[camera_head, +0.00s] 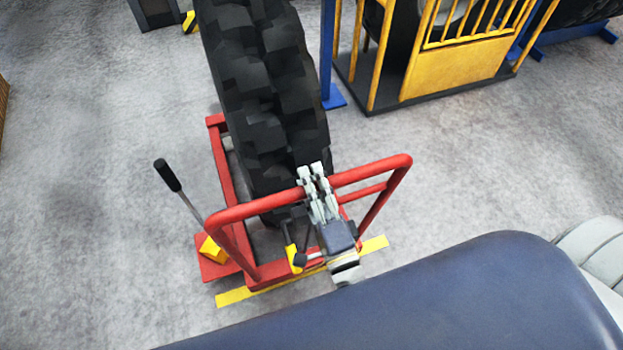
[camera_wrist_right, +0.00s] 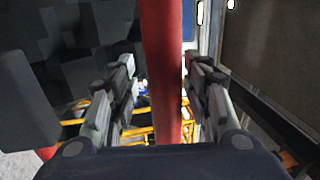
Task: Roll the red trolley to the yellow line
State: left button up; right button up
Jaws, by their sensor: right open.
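The red trolley (camera_head: 222,160) stands on the floor and carries a large black tire (camera_head: 262,85) upright. Its red handle bar (camera_head: 370,172) is at the near end. A yellow line (camera_head: 237,296) lies on the floor at the trolley's near end, partly covered by its frame. My right gripper (camera_head: 312,178) is at the top of the handle bar. In the right wrist view the red bar (camera_wrist_right: 162,70) passes between the two open fingers (camera_wrist_right: 160,85). Whether either finger touches the bar is unclear. My left gripper is not in view.
A black-tipped lever (camera_head: 168,175) sticks up at the trolley's left. A yellow barred frame (camera_head: 460,70) on a dark base and a blue post (camera_head: 328,60) stand behind to the right. Grey floor is clear at left and right.

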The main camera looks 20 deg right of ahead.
jog(key=s+f, duration=0.2)
jog(key=s, duration=0.9)
jog(key=shift+d+f, duration=0.2)
